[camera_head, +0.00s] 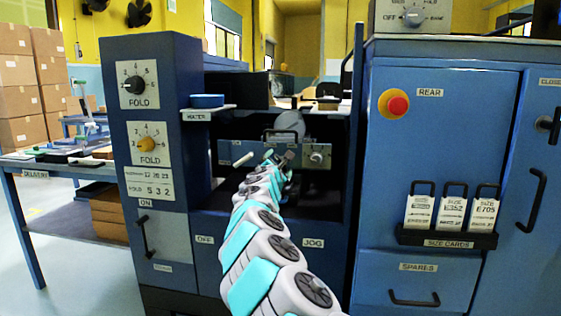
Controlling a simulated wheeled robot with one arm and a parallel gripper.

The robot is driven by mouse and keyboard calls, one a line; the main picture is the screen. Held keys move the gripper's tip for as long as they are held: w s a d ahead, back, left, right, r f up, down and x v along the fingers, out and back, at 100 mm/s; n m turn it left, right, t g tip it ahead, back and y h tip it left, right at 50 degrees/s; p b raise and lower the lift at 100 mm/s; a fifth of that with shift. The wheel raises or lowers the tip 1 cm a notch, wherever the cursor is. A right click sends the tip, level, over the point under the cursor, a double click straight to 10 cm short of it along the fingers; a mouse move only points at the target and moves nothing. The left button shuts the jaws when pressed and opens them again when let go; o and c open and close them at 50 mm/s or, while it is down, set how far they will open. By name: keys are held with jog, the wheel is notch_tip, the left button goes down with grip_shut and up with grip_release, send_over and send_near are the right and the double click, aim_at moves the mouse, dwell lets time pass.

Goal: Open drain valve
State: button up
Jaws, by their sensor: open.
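My gripper (280,158) is at the end of my white and teal arm, in front of the blue panel (232,152) in the machine's central recess. Its fingers are small and dark here, open, with nothing seen between them. A short pale lever (243,160) sticks out just left of the gripper. A round metal knob (316,157) on a light plate is just right of it. I cannot read a label that marks either one as the drain valve. My arm hides part of the panel and what lies below it. I cannot tell whether the gripper touches anything.
A shelf labelled WATER holds a blue dish (207,101) at the recess's upper left. The left column carries a black FOLD knob (136,85) and a yellow one (147,144). A red button (398,106) and size cards (452,213) are on the right cabinet. A delivery table (60,170) stands left.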

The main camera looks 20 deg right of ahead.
jog(key=shift+w+d+r, duration=0.1)
jog(key=shift+w+d, duration=0.35)
jog(key=shift+w, duration=0.15)
jog(key=shift+c, duration=0.4)
jog(key=c, duration=1.3)
